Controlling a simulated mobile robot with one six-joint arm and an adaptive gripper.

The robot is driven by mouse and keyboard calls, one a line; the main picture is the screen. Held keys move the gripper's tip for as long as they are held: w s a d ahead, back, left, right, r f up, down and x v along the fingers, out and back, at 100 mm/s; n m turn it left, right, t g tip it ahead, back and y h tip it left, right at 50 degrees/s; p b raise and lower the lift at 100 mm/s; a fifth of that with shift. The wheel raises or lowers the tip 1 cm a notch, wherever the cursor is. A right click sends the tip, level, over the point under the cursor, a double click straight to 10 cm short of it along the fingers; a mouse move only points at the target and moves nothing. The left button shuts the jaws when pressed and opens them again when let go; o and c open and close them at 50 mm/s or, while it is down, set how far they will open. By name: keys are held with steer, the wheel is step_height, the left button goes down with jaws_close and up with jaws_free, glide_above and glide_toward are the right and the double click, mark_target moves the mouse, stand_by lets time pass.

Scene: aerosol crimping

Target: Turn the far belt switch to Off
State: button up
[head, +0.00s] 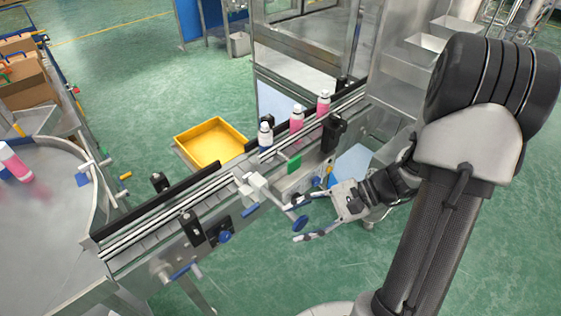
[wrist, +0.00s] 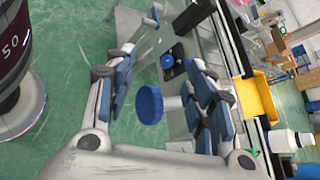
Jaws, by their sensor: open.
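My gripper (head: 301,218) is open and empty at the near side of the conveyor (head: 150,222), its fingers pointing left. A round blue knob (head: 300,224) shows between its fingers. In the wrist view my gripper (wrist: 162,58) has its blue-padded fingers spread, with a blue disc (wrist: 150,104) between them and no visible contact. Beyond it, a smaller blue knob (wrist: 167,61) sits on a dark mount at the conveyor side. Another blue knob (head: 224,237) is farther left along the conveyor in the head view. No On or Off marking is readable; I cannot tell the knob's setting.
Several bottles, including a pink one (head: 297,121), stand on the belt beside a metal machine frame (head: 318,68). A yellow tray (head: 212,142) lies behind the conveyor. A round metal table (head: 45,230) is at left. The green floor in front is partly clear.

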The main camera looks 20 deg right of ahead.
steer(key=w+d+f+m+t, duration=0.1)
steer(key=d+f+m+t, duration=0.6)
steer(key=d+f+m, duration=0.1)
steer(key=m+t+h, duration=0.6)
steer(key=m+t, duration=0.1)
steer(key=m, duration=0.2)
glide_toward(295, 197)
steer(key=d+f+b+x, duration=0.1)
steer(key=b+x, duration=0.1)
steer(key=x, duration=0.6)
steer(key=shift+w+f, duration=0.2)
steer(key=shift+c, duration=0.5)
steer(key=c, duration=1)
